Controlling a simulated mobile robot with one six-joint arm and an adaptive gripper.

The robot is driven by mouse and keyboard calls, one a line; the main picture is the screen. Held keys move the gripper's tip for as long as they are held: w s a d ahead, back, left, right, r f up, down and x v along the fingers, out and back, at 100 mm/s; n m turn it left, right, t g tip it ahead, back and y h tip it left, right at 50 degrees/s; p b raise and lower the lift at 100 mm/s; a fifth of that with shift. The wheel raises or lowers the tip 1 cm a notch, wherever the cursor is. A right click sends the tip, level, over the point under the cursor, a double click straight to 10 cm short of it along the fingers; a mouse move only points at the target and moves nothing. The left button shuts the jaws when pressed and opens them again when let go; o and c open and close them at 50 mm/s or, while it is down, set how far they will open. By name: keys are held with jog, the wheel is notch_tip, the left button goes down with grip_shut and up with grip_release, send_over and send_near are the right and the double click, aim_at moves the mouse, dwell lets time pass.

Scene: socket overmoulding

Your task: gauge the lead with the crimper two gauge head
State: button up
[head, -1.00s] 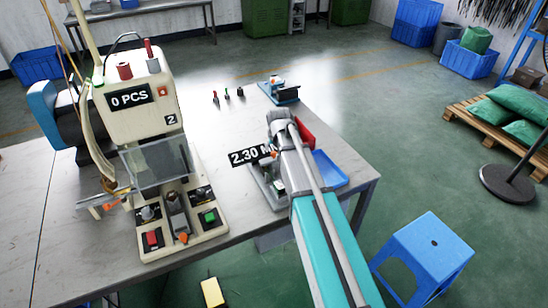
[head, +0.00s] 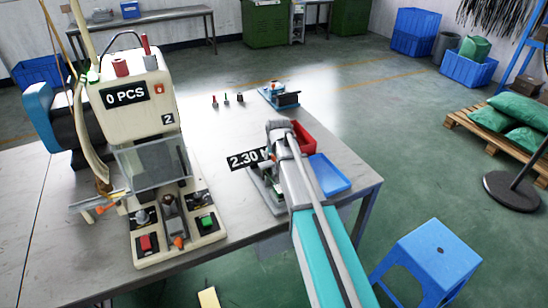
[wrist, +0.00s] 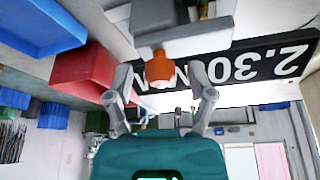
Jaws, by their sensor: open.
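The gauge device stands at the table's right front, with a black 2.30 display (head: 242,160) and a grey base (head: 257,190) partly hidden behind my arm. In the wrist view, which is upside down, the display (wrist: 240,70) lies behind a grey head with an orange knob (wrist: 159,68). My gripper (wrist: 160,88) is open, one finger on either side of the knob, with gaps showing. A thin pale strand (wrist: 150,108) near the fingers may be the lead; I cannot tell. Crimper two (head: 150,130), a cream machine marked 2 and 0 PCS, stands left on the table.
A red bin (head: 303,137) and blue tray (head: 328,174) sit right of the gauge. A blue fixture (head: 280,97) and several small standing pieces (head: 226,98) are at the table's back. A blue stool (head: 432,258) stands off the table's right front. The table's middle is clear.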

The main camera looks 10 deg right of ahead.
grip_shut()
jog(key=shift+w, duration=0.15)
dwell(0.4)
